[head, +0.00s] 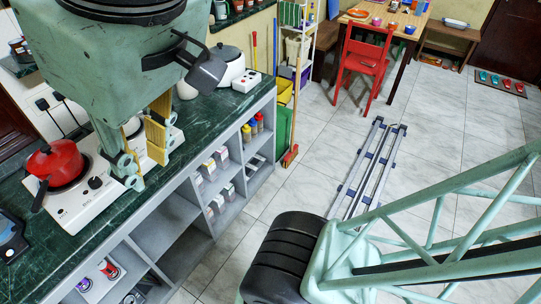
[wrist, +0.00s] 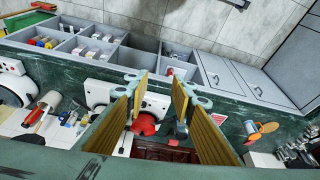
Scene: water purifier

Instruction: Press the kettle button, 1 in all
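A red, kettle-like vessel (head: 58,160) with a dark handle sits on a white hob (head: 85,200) with a black knob, on the green counter. It also shows in the wrist view (wrist: 146,124), partly behind a finger. No button can be made out on it. A white rounded appliance (head: 232,62) stands farther along the counter, beside a small white box with red marks (head: 247,81). I cannot tell which of these is the kettle meant. My gripper (head: 142,165) points down above the hob, right of the red vessel. Its yellow-padded fingers (wrist: 164,88) are apart, with nothing between them.
A dark appliance (head: 10,238) stands at the counter's left end. Grey open shelves (head: 170,235) with small boxes and bottles lie under the counter. A red chair (head: 366,65) and wooden table stand at the back. A metal rail (head: 370,165) lies on the tiled floor.

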